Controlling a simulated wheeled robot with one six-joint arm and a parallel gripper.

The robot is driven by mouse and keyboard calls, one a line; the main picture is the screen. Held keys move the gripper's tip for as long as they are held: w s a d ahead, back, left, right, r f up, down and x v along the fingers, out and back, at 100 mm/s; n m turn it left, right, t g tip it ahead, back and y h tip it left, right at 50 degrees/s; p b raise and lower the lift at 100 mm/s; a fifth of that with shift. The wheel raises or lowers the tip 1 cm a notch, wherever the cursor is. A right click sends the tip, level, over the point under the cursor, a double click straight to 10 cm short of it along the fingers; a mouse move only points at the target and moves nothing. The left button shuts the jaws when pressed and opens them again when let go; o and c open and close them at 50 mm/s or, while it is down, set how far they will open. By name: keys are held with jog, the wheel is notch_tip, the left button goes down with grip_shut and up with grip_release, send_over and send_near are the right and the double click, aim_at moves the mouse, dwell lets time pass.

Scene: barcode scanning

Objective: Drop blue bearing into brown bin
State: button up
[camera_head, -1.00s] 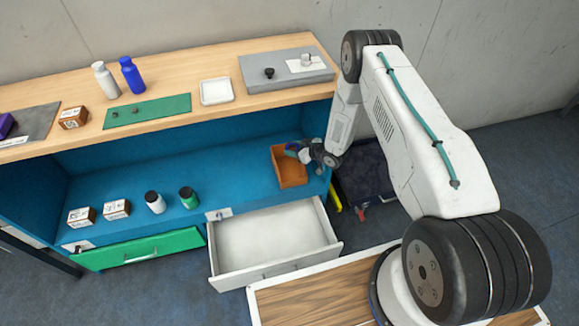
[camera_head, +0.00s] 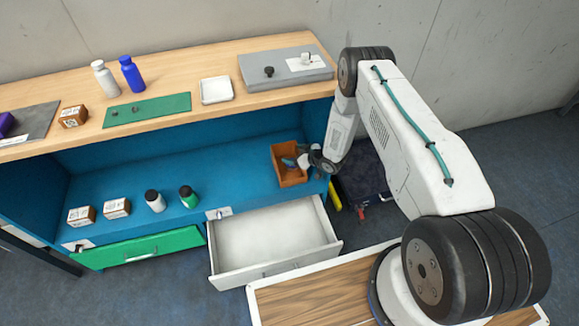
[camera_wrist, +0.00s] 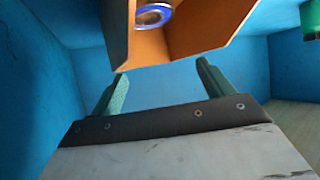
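The brown bin (camera_head: 291,180) stands at the right end of the blue shelf, under the wooden top. It also shows at the top of the wrist view (camera_wrist: 205,28), partly cut off. The blue bearing (camera_wrist: 153,16), a ring with a blue rim and pale metal centre, shows inside the bin in the wrist view, against its brown inner surface. My gripper (camera_wrist: 163,85) is open, its two green fingers apart with nothing between them. In the head view my gripper (camera_head: 296,162) is at the bin's right side, partly over it. I cannot clearly make out the bearing there.
An open white drawer (camera_head: 270,232) juts out below the shelf in front of the bin. Two bottles and two small boxes stand further left on the shelf. The wooden top (camera_head: 215,58) is close above my arm. A dark crate (camera_head: 362,172) stands right of the shelf.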

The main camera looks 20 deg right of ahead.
jog(key=s+r, duration=0.2)
jog(key=s, duration=0.6)
jog(key=s+r, duration=0.3)
jog(key=s, duration=0.5)
